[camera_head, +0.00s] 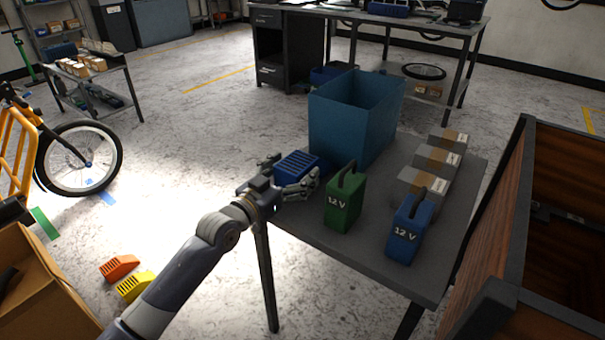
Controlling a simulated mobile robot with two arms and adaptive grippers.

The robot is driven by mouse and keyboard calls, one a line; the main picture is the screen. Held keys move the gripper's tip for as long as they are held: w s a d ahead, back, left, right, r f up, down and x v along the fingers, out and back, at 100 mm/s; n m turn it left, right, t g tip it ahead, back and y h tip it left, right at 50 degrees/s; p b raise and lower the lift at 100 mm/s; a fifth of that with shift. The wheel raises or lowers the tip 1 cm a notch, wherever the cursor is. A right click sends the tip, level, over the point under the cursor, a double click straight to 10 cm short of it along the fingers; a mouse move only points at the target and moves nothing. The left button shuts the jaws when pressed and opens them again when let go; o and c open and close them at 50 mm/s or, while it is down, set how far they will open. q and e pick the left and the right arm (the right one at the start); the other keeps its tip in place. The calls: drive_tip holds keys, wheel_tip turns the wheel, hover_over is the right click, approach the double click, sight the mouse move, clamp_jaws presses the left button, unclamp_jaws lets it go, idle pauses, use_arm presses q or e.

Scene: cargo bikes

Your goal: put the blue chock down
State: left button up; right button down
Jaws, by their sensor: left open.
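The blue chock (299,163), with slatted ridges, is at the left corner of the grey table (405,265), beside the blue bin. My left gripper (291,174) is open, with its fingers on either side of the chock's near end. The gripper partly hides the chock's near end, and I cannot tell whether a finger touches it. The chock appears to rest on the tabletop. My right gripper is not in view.
A green 12 V battery (343,204), a blue 12 V battery (408,232), several boxes (437,159) and the blue bin (349,130) crowd the table. Orange (119,268) and yellow (135,287) chocks lie on the floor. A wooden cargo box (510,215) stands right.

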use_arm(q)
drive_tip(key=shift+w+d, duration=0.4)
drive_tip(key=shift+w, duration=0.1)
drive_tip(key=c, duration=1.6)
drive_tip(key=shift+r, duration=0.2)
drive_tip(key=shift+c, duration=0.6)
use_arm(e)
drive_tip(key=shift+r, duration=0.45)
use_arm(q)
drive_tip(key=shift+r, duration=0.1)
